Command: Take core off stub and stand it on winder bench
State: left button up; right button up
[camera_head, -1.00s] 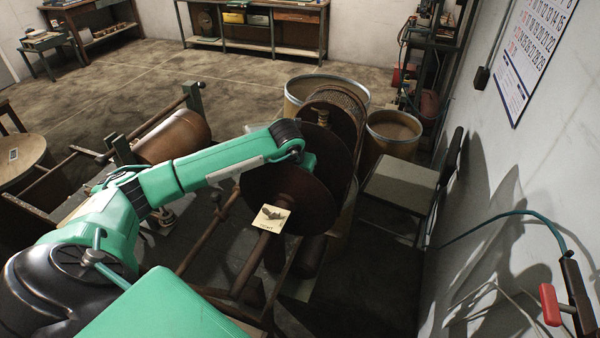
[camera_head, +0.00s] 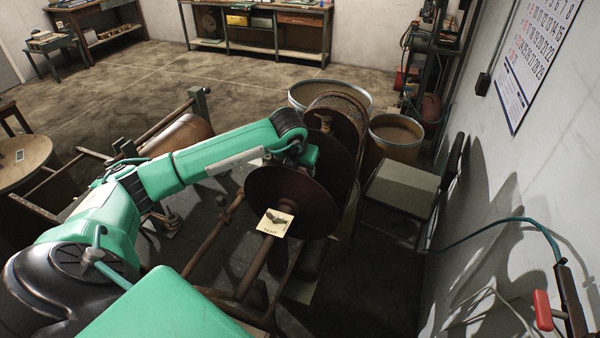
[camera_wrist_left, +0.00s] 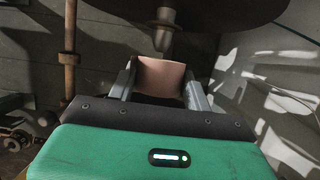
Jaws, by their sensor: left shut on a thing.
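In the left wrist view a pinkish-brown core (camera_wrist_left: 161,84) sits between the two grey fingers of my left gripper (camera_wrist_left: 161,74), which is shut on it. A metal stub (camera_wrist_left: 163,39) shows just beyond the core, below a large dark disc (camera_wrist_left: 200,10). I cannot tell whether the core still touches the stub. In the head view my left arm reaches over to behind the round brown disc (camera_head: 292,202); the fingers and core are hidden there. My right gripper is in neither view.
A paper ticket (camera_head: 275,223) hangs in front of the disc. Fibre drums (camera_head: 395,137) and a chair (camera_head: 402,187) stand to its right, near the wall. A round wooden table (camera_head: 25,158) is at far left. Open floor (camera_head: 150,75) lies behind.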

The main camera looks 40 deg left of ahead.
pick_arm(q)
notch_tip(320, 180, up, 13)
jog(key=p, duration=0.4)
jog(key=shift+r+p, duration=0.15)
jog(key=shift+p, duration=0.25)
jog(key=shift+w, duration=0.1)
